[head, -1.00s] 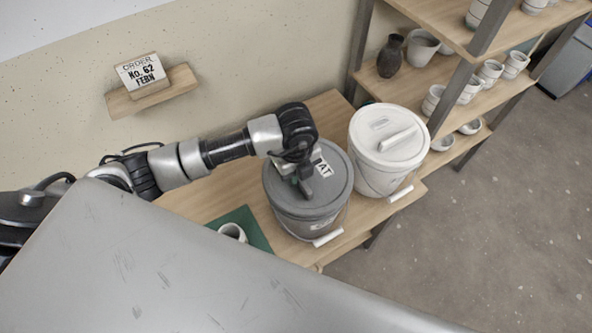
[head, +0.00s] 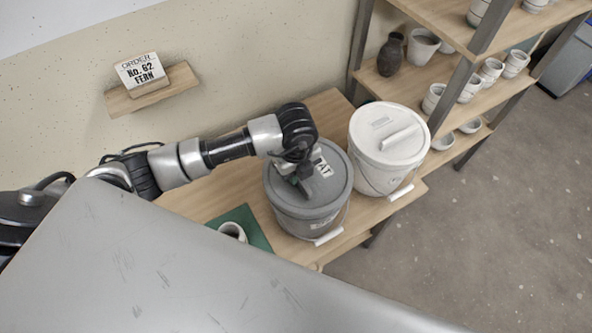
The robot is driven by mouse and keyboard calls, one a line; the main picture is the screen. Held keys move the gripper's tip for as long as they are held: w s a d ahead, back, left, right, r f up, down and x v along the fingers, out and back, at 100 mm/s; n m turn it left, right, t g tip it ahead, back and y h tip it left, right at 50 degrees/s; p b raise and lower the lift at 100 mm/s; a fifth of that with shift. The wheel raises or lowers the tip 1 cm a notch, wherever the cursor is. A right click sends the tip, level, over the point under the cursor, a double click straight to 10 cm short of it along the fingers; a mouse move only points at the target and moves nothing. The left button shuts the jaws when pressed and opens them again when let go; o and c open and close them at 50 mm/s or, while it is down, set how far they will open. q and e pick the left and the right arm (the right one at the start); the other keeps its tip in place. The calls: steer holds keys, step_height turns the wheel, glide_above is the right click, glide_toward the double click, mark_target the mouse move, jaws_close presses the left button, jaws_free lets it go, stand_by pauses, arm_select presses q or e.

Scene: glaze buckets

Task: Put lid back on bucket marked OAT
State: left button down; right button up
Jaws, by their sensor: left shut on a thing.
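The grey bucket (head: 310,224) stands on the wooden table. Its grey lid (head: 335,186) lies over the bucket's mouth and looks level; I cannot tell whether the rim is fully seated. A white label on the lid shows "AT", the rest hidden by my gripper. My left gripper (head: 301,188) is over the lid, pointing down, shut on the lid's handle, which it mostly hides. My right gripper is not in view.
A white bucket (head: 372,177) with a white lid (head: 390,140) stands just right of the grey one. A cup (head: 233,231) stands on a green mat (head: 257,236) at left. A shelf (head: 440,75) with pots is behind right.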

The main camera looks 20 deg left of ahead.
arm_select(q)
steer(key=c, duration=1.1)
jaws_free()
steer(key=shift+o, duration=0.6)
steer(key=o, duration=0.4)
steer(key=shift+r, duration=0.15)
steer(key=shift+r+p, duration=2.5)
steer(key=shift+r, duration=0.5)
steer(key=shift+r+p, duration=0.3)
steer(key=shift+r, duration=0.1)
